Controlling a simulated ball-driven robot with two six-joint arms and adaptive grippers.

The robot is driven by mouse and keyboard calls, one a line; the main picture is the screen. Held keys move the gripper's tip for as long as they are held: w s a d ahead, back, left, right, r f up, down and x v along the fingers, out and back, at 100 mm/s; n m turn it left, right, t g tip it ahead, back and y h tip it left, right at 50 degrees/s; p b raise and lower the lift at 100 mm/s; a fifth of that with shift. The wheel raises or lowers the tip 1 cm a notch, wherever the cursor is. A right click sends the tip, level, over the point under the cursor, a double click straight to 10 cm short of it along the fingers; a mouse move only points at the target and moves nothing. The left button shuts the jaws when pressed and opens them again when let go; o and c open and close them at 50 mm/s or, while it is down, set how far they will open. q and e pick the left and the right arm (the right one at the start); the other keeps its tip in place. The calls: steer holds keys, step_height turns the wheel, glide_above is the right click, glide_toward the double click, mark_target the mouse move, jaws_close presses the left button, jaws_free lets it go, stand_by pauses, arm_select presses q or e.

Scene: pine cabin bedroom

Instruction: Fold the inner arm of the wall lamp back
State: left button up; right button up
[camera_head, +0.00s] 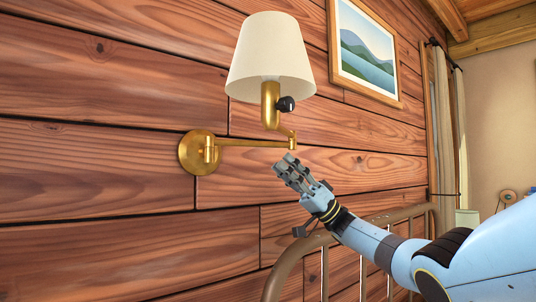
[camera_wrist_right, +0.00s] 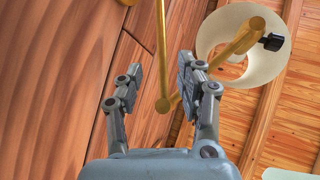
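The brass wall lamp has a round wall plate (camera_head: 190,152), an inner arm (camera_head: 250,143) running right along the wall, and an elbow joint (camera_head: 292,142). A shorter outer arm (camera_head: 284,131) leads from the elbow to the socket stem with a black knob (camera_head: 286,104) under the cream shade (camera_head: 270,55). My right gripper (camera_head: 283,164) is just below the elbow, fingers pointing up-left. In the right wrist view the gripper (camera_wrist_right: 161,72) is open, and the inner arm (camera_wrist_right: 161,40) appears between its fingers; contact cannot be told. My left gripper is out of view.
A metal bed rail (camera_head: 290,262) curves below my right forearm. A framed picture (camera_head: 365,55) hangs on the plank wall to the right of the shade. The wall below and left of the lamp is clear.

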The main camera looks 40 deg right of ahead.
steer(key=shift+v, duration=1.7)
